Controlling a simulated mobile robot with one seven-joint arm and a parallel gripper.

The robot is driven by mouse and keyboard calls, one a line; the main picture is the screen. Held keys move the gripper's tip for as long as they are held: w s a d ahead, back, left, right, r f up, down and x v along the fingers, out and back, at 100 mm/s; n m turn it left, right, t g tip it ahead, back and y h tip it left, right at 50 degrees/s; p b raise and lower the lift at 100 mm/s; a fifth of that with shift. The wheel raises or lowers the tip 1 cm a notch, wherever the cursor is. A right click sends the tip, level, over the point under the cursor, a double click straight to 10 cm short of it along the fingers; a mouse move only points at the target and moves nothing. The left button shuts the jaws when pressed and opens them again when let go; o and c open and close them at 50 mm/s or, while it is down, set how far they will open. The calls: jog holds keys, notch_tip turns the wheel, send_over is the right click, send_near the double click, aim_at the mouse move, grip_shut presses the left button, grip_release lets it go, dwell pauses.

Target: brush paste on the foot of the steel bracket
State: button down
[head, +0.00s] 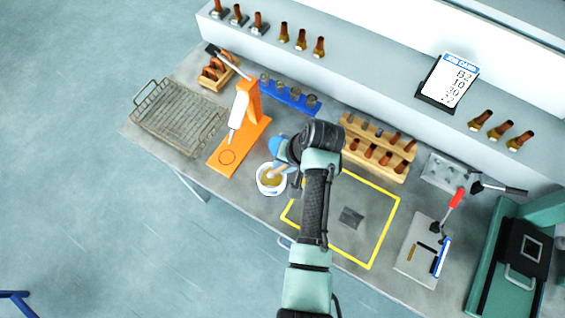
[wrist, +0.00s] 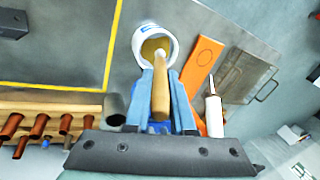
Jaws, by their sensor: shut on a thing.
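The steel bracket (head: 351,217) looks like a small dark grey piece lying inside the yellow outline on the bench. A dark piece at the top left corner of the wrist view (wrist: 12,24) may be the same bracket. My gripper (head: 284,160) is left of it, over a white pot (head: 262,186) of yellowish paste. In the wrist view my gripper's blue fingers (wrist: 160,88) are shut on the wooden handle of the brush (wrist: 160,98). The brush points into the pot (wrist: 139,38); its bristles are hidden, so I cannot tell how deep they sit.
An orange stand (head: 226,159) with a white tube is left of the pot, beside a wire basket (head: 181,118). A wooden rack (head: 378,150) stands behind the yellow outline (head: 385,224). A tray with tools (head: 415,258) lies right. Bench around the bracket is clear.

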jog(key=shift+r+p, duration=2.1)
jog(key=shift+r, duration=0.85)
